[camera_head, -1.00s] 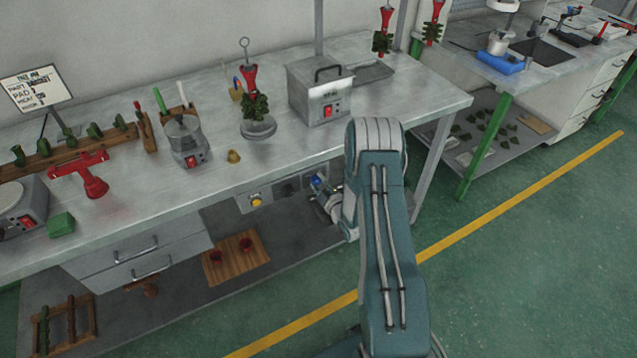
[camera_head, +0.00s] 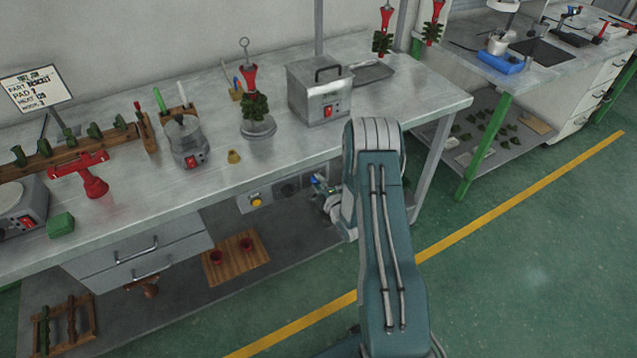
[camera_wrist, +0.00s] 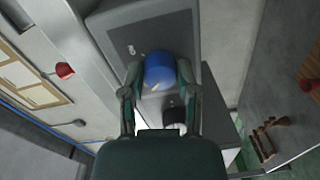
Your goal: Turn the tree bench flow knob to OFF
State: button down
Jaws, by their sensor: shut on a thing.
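The blue flow knob (camera_wrist: 158,70) is on a grey panel in the wrist view. A pale pointer mark shows on its lower part. My gripper (camera_wrist: 158,76) has one finger on each side of the knob and is shut on it. In the head view the panel (camera_head: 271,196) hangs under the front of the tree bench (camera_head: 215,145), and my gripper (camera_head: 321,184) is at its right end, small and partly hidden by my arm. The knob cannot be made out clearly there. Its printed labels are too small to read.
A yellow button (camera_head: 256,201) and a dark round fitting (camera_head: 289,188) are on the panel left of my gripper. A bench leg (camera_head: 431,170) stands to the right. A lower shelf (camera_head: 300,235) lies below, with a wooden board (camera_head: 236,258). The green floor is open at right.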

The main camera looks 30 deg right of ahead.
jog(key=shift+a+f, duration=0.15)
jog(key=shift+c, duration=1.7)
grip_release()
jog(key=shift+s, duration=0.5)
jog(key=s, duration=1)
jog(key=shift+s+d+r, duration=0.2)
jog(key=shift+s+r, duration=0.1)
jog(key=shift+s, duration=0.1)
